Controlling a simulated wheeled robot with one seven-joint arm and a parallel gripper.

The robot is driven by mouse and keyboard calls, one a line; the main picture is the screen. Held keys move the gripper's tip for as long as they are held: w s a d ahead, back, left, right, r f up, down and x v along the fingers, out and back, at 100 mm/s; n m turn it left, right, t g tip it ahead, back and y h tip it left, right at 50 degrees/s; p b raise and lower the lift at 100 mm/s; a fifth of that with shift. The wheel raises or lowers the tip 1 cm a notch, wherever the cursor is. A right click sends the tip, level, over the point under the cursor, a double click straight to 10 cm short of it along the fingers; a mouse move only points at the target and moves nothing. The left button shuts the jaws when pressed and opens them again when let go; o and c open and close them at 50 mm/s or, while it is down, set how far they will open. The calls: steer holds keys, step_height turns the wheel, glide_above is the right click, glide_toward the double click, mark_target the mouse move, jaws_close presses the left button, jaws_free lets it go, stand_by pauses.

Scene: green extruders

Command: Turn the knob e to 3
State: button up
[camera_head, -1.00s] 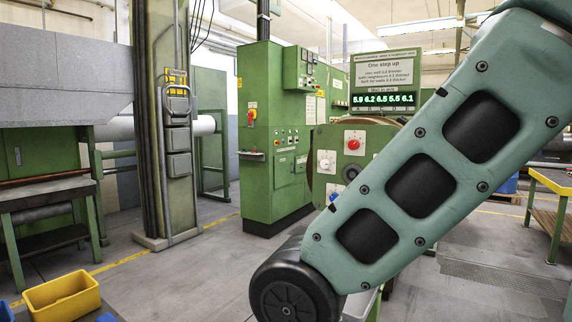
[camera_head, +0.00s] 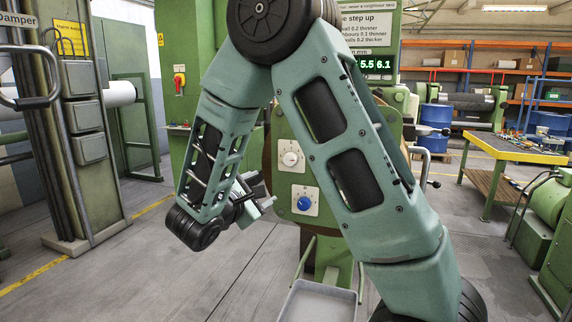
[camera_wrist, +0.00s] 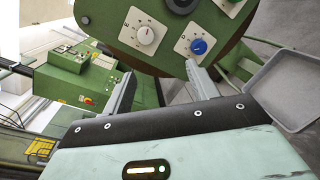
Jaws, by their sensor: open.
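A green round-edged machine panel carries dial knobs on white square plates. A white knob (camera_head: 290,158) sits above a blue knob (camera_head: 304,203) in the head view. In the wrist view the white knob (camera_wrist: 146,35) is left of the blue knob (camera_wrist: 198,46), and a dark knob (camera_wrist: 180,3) is cut by the top edge. My gripper (camera_head: 264,197) is just left of the panel, apart from the knobs. In the wrist view my gripper (camera_wrist: 160,70) is open and empty, its fingers pointing toward the panel.
A grey tray (camera_head: 316,300) stands low below the panel. A green cabinet (camera_head: 178,115) is behind. A workbench (camera_head: 515,148) stands at right. Floor at left is clear.

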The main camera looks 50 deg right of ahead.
steer(key=w+d+r, duration=0.1)
steer(key=w, duration=0.1)
steer(key=p, duration=0.6)
glide_toward(288, 161)
steer(key=shift+t+h, duration=0.4)
steer(key=x, duration=0.7)
steer(key=shift+d+f, duration=0.3)
steer(key=shift+d, duration=0.05)
steer(key=shift+w+d+f, duration=0.1)
steer(key=shift+w+d, duration=0.05)
steer(key=shift+d, duration=0.4)
steer(key=c, duration=1)
